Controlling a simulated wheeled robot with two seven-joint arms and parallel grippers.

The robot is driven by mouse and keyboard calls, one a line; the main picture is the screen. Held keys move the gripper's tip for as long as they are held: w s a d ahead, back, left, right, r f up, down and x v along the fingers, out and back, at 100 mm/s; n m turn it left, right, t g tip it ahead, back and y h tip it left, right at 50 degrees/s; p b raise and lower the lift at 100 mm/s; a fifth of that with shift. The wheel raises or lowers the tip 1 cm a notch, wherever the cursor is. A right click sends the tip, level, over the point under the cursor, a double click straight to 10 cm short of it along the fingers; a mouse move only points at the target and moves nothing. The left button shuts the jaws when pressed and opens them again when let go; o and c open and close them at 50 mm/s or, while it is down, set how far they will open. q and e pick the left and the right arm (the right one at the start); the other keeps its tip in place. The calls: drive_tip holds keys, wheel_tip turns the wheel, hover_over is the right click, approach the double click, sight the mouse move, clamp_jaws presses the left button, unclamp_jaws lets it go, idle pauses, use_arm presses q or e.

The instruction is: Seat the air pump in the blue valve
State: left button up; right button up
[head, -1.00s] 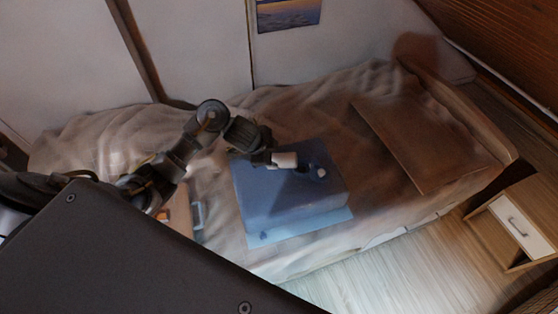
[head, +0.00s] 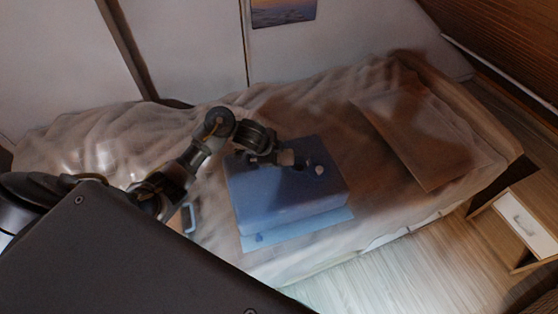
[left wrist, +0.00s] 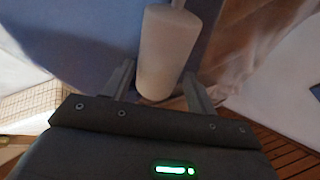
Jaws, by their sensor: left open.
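The air pump, a pale cylinder (left wrist: 165,50) with a thin nozzle, lies between my left gripper's two fingers (left wrist: 160,85) in the left wrist view. The jaws are open around it; I cannot tell whether a finger touches it. In the head view, the pump (head: 287,157) is at the tip of my left gripper (head: 276,158), over the back part of a blue block-like body (head: 285,205) on the bed. A small pale round piece (head: 319,169) shows on its top to the right of the pump. I cannot make out whether it is the blue valve. My right gripper is not in view.
The bed (head: 100,130) has a rumpled beige cover and a flat brown cushion (head: 430,140) at right. A light blue handle-like piece (head: 188,217) is left of the blue body. A bedside cabinet (head: 520,220) stands at lower right. The wall is behind.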

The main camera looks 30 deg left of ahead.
sight(279, 155)
use_arm(q)
drive_tip(key=b+x, duration=0.1)
drive_tip(key=x, duration=0.2)
drive_tip(key=shift+d+f, duration=0.15)
drive_tip(key=shift+f, duration=0.1)
drive_tip(key=shift+w+f+b, duration=0.25)
drive_tip(key=shift+b, duration=0.1)
drive_tip(key=shift+d, duration=0.1)
drive_tip(key=c, duration=0.8)
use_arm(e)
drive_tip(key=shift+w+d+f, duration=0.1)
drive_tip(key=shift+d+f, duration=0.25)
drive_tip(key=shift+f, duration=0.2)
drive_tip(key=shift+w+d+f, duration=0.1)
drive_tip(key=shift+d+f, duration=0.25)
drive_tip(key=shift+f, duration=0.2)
use_arm(q)
drive_tip(key=shift+r, duration=0.15)
